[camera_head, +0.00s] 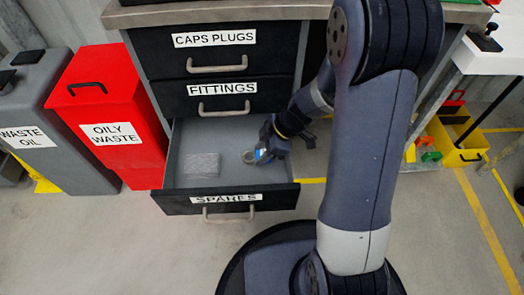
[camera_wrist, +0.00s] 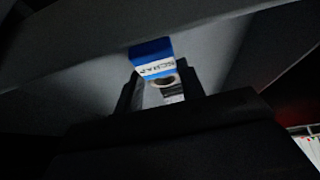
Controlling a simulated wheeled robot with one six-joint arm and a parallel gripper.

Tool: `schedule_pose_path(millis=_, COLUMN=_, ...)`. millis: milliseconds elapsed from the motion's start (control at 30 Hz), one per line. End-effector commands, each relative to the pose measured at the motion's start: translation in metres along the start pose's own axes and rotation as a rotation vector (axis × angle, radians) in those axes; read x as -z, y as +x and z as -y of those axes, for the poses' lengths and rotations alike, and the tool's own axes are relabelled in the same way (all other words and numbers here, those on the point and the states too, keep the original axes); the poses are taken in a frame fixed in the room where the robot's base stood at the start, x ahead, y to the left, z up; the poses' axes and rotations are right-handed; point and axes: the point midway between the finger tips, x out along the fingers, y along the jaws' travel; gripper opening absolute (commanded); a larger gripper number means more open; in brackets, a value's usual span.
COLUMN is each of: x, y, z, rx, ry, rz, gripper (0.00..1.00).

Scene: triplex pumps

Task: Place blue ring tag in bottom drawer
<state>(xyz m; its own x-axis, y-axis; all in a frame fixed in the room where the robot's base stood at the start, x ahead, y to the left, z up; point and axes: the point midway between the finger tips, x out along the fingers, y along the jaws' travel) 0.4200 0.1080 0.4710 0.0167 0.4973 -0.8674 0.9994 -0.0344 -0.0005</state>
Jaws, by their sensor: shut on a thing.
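The bottom drawer (camera_head: 280,198), labelled SPARES, is pulled open, and its inside shows from above. My gripper (camera_head: 268,148) is inside the outline of the open drawer, near its right side. The blue ring tag (camera_head: 262,155) shows as a small blue patch at the fingertips. In the wrist view the tag (camera_wrist: 152,60) is a blue and white strip with lettering, between the two fingers of my gripper (camera_wrist: 162,88), which is shut on it. A grey ring shows just beside the tag. I cannot tell whether the tag touches the drawer floor.
A clear, flat packet (camera_head: 202,165) lies in the drawer's left part. The FITTINGS drawer (camera_head: 170,103) and CAPS PLUGS drawer (camera_head: 160,62) above are closed. A red oily waste bin (camera_head: 85,105) stands left of the cabinet. A yellow bin (camera_head: 465,155) is at the right.

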Motion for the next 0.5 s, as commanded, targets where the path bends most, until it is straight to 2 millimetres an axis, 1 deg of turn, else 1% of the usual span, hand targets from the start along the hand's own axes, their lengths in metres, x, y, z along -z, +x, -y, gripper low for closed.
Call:
schedule_pose_path(millis=67, x=-0.0001, y=0.0002, z=-0.0002, rx=0.000, ry=0.000, rz=0.000, gripper=0.14)
schedule_pose_path(millis=100, x=0.0000, y=0.0000, z=-0.0001, rx=0.000, ry=0.000, rz=0.000, gripper=0.38)
schedule_pose_path(millis=367, x=0.0001, y=0.0000, z=-0.0001, rx=0.000, ry=0.000, rz=0.000, gripper=0.59)
schedule_pose_path(millis=500, x=0.0000, y=0.0000, z=0.0000, rx=0.000, ry=0.000, rz=0.000, gripper=0.59)
